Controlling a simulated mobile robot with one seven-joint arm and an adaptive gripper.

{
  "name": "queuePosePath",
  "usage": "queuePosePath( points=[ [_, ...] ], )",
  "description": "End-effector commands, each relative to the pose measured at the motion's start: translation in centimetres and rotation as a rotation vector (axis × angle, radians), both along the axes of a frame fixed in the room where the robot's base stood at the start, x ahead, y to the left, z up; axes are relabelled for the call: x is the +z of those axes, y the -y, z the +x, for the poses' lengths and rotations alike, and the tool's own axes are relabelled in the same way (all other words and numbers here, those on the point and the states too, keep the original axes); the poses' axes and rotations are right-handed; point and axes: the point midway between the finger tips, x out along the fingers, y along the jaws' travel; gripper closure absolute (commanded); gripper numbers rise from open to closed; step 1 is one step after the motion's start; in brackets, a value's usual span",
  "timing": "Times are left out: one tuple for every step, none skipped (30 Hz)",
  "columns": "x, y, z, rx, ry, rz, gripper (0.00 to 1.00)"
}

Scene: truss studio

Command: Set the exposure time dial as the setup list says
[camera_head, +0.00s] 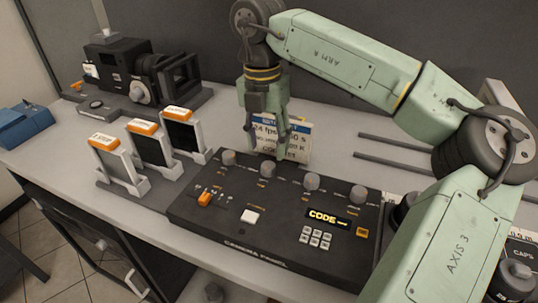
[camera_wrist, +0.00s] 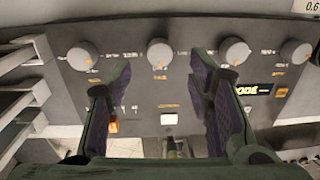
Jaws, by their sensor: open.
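The black camera panel (camera_head: 272,262) lies on the bench with a row of several grey dials along its back edge. In the head view these include a leftmost dial (camera_head: 228,157), a second dial (camera_head: 266,168), a third (camera_head: 311,182) and a rightmost (camera_head: 358,194). Their labels are too small to read, so I cannot tell which sets exposure time. The setup list card (camera_head: 298,143) stands behind the panel; my gripper hides part of it, and "24 fps" shows. My gripper (camera_head: 273,143) is open and empty above the second dial, which shows between the fingers in the wrist view (camera_wrist: 159,54).
Several upright orange-topped holders (camera_head: 118,168) stand left. A bellows camera (camera_head: 140,75) is at back left. Rails (camera_head: 385,145) lie behind right.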

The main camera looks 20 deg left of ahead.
Motion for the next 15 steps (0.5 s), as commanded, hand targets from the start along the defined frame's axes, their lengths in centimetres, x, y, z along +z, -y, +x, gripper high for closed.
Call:
queuePosePath(
  points=[
    [-0.8,0.1,-0.1,0.001,-0.003,0.001,0.53],
    [-1.4,0.1,0.0,0.001,-0.003,0.000,0.53],
    [-2.1,0.1,-0.1,0.001,-0.004,0.000,0.53],
    [-2.6,0.1,-0.1,0.002,-0.002,0.001,0.53],
    [-3.0,0.1,-0.1,0.003,-0.003,0.002,0.53],
    [-3.6,0.2,-0.1,0.002,-0.003,0.001,0.53],
    [-4.0,0.2,-0.1,0.002,-0.002,0.000,0.53],
    [-4.3,0.2,-0.1,0.002,-0.002,0.000,0.53],
    [-4.7,0.2,-0.1,0.001,-0.002,0.001,0.53],
    [-4.9,0.2,0.0,0.001,-0.001,0.002,0.53],
    [-5.1,0.2,0.0,0.001,0.000,0.002,0.53],
    [-5.3,0.2,0.0,0.001,0.000,0.002,0.53],
    [-5.4,0.2,0.0,0.001,0.001,0.002,0.53],
    [-5.5,0.2,0.0,0.001,0.001,0.002,0.53],
    [-5.6,0.2,0.0,0.001,0.001,0.002,0.53]
  ],
)
